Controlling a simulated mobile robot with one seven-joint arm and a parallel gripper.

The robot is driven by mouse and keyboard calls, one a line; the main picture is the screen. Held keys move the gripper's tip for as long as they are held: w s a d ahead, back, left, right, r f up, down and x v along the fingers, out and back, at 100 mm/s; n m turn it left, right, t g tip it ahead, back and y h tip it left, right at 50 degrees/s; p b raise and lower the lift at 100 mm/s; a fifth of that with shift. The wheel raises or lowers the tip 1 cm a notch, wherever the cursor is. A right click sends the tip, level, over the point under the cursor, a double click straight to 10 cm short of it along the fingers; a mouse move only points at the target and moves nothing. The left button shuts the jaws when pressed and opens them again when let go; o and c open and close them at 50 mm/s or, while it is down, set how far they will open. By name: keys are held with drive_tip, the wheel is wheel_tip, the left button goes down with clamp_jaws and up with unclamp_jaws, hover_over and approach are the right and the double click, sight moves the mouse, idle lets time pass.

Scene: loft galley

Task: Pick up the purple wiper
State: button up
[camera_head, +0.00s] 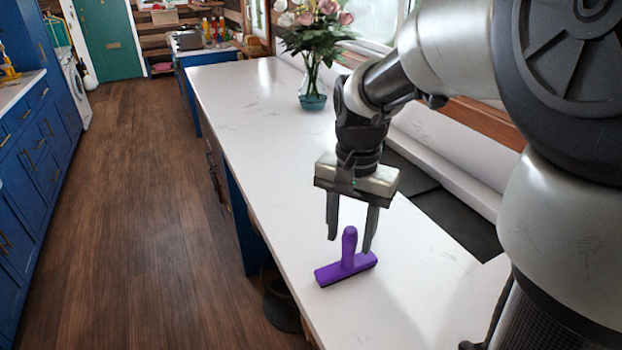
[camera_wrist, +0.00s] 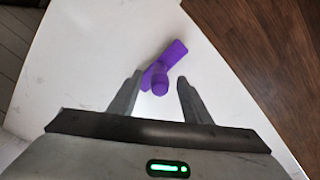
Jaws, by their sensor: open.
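The purple wiper (camera_head: 345,267) stands on the white counter near its front edge, its wide head down and its handle pointing up. My gripper (camera_head: 349,245) is open and points down above and just behind the wiper. In the head view the handle top shows between the two fingers. In the wrist view the wiper (camera_wrist: 164,65) lies just ahead of my gripper (camera_wrist: 158,82), with the handle end near the gap between the fingertips. The fingers look apart from the wiper, and nothing is held.
The white counter (camera_head: 262,120) is clear around the wiper; its left edge drops to the wooden floor (camera_head: 130,190). A glass vase of flowers (camera_head: 313,90) stands farther back. A dark panel (camera_head: 455,222) lies at right.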

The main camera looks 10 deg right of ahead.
drive_tip(key=shift+f, duration=0.75)
clamp_jaws()
drive_tip(key=shift+r, duration=0.1)
wheel_tip(320, 180, up, 10)
drive_tip(key=shift+p, duration=0.4)
drive_tip(key=c, duration=0.7)
unclamp_jaws()
drive_tip(key=c, duration=0.3)
